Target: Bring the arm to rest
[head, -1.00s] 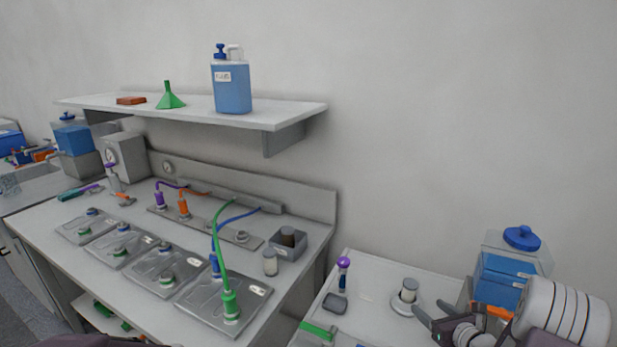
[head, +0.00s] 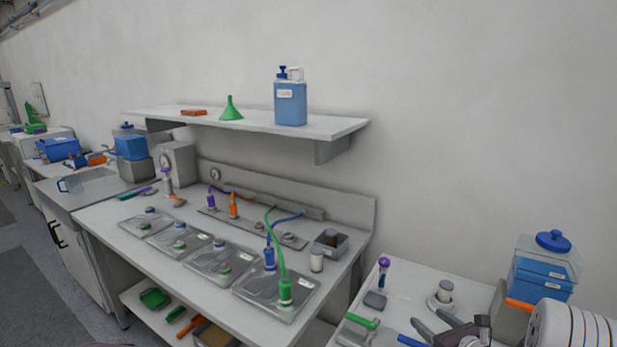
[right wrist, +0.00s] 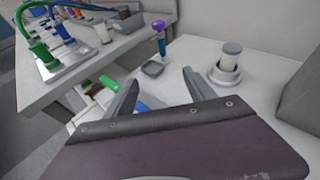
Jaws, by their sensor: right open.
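My right gripper (head: 430,327) shows at the lower right of the head view, over the right-hand table. In the right wrist view its two fingers (right wrist: 160,92) are spread apart with nothing between them. A small jar on a round base (head: 443,294) stands just beyond the fingers, apart from them; it also shows in the right wrist view (right wrist: 231,62). A purple-topped tool (head: 382,274) stands upright behind a small grey dish (head: 375,300), also apart from the gripper. My left gripper is not in view.
The main bench (head: 104,212) carries several metal plates, with green (head: 285,290) and blue plugs on cables. A shelf (head: 345,126) above holds a blue bottle (head: 290,102) and a green funnel (head: 231,109). A blue-lidded container (head: 545,268) and a white ribbed cylinder (head: 570,325) stand near my right arm.

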